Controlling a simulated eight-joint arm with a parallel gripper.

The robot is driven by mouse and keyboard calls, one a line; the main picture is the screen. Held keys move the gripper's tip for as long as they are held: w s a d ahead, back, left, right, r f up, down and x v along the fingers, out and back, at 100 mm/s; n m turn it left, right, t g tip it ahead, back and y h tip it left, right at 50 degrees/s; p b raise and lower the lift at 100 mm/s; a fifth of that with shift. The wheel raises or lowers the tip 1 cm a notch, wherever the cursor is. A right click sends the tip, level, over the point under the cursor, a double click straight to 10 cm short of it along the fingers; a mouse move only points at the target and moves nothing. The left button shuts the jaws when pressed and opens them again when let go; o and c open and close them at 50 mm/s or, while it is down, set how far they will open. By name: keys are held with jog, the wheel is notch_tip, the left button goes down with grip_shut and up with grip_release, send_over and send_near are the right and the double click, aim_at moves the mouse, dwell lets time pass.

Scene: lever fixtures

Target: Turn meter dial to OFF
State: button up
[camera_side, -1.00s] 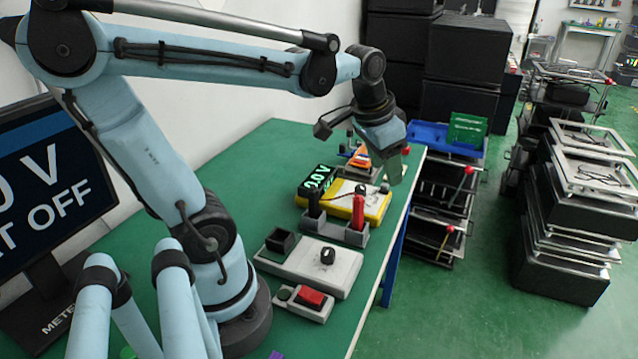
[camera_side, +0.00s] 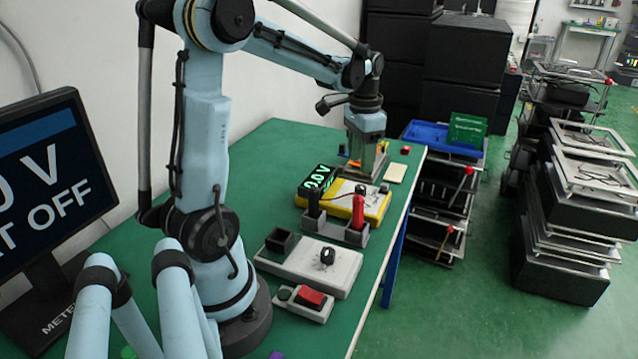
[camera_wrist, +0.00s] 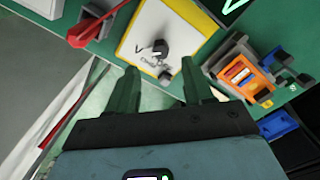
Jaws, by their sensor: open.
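The yellow meter (camera_side: 372,208) lies on the green bench, with a white face and a lit green display (camera_side: 318,178) reading 0.0V. In the wrist view its white face (camera_wrist: 180,22) carries a dark dial (camera_wrist: 153,47) with a "V" mark beside it; a second small dark part lies close by. My gripper (camera_side: 365,165) points down beyond the meter in the side view. In the wrist view my gripper (camera_wrist: 158,88) has its two fingers apart with nothing between them, and the dial sits just past the fingertips. I cannot tell the height gap.
Red and black probes stand in a grey holder (camera_side: 335,230) in front of the meter. A grey box with a black knob (camera_side: 327,256) and a red switch (camera_side: 310,297) are nearer. An orange device (camera_wrist: 243,77) is beside the meter. A monitor (camera_side: 50,190) stands left.

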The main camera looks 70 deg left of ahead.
aim_at(359, 187)
notch_tip(359, 187, down, 8)
jog(key=shift+r, duration=0.15)
dwell(0.4)
grip_shut()
